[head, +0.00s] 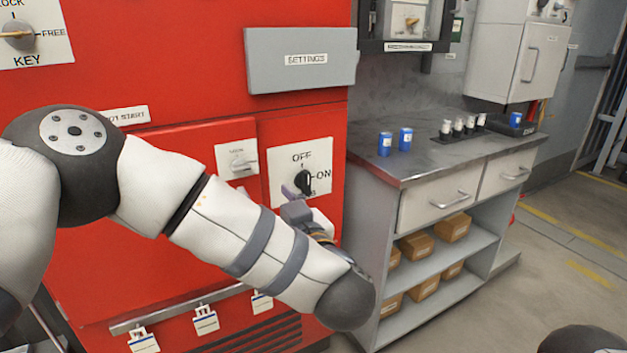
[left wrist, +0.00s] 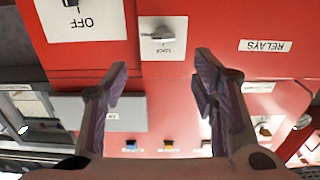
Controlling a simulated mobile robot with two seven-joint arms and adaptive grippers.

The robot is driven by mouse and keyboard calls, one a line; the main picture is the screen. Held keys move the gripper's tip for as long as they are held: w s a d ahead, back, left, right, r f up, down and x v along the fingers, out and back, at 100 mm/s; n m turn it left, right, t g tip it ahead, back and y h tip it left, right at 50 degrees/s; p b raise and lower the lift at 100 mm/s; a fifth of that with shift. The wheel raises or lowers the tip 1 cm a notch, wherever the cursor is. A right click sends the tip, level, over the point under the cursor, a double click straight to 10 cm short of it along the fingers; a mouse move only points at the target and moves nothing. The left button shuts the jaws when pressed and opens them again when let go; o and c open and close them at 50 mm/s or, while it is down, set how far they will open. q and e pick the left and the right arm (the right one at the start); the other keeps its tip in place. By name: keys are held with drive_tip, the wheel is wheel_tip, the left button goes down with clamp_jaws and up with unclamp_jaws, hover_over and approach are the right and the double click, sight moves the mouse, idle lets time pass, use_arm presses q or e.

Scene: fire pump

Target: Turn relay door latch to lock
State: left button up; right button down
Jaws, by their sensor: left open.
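The relay door latch is a small grey knob (head: 238,163) on a white plate on the red cabinet. In the upside-down left wrist view the latch knob (left wrist: 163,35) sits near the top middle, with small lettering that looks like LOCK beside it. Its grip appears roughly sideways in the head view. My left gripper (head: 291,192) is partly hidden behind my forearm, in front of the OFF/ON switch plate. In the left wrist view its open fingers (left wrist: 161,68) are spread with nothing between them, pointing toward the latch and apart from it.
An OFF/ON switch (head: 303,182) is just right of the latch. A grey SETTINGS panel (head: 300,60) juts out above. A RELAYS label (left wrist: 267,46) shows beside the latch. A workbench (head: 440,160) with blue cups stands to the right.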

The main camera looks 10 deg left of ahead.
sight(242, 168)
use_arm(q)
drive_tip(key=x, duration=1.2)
drive_tip(key=shift+a+b, duration=0.35)
drive_tip(key=shift+b, duration=0.05)
drive_tip(key=shift+r, duration=0.1)
drive_tip(key=shift+c, duration=0.3)
drive_tip(key=c, duration=1.1)
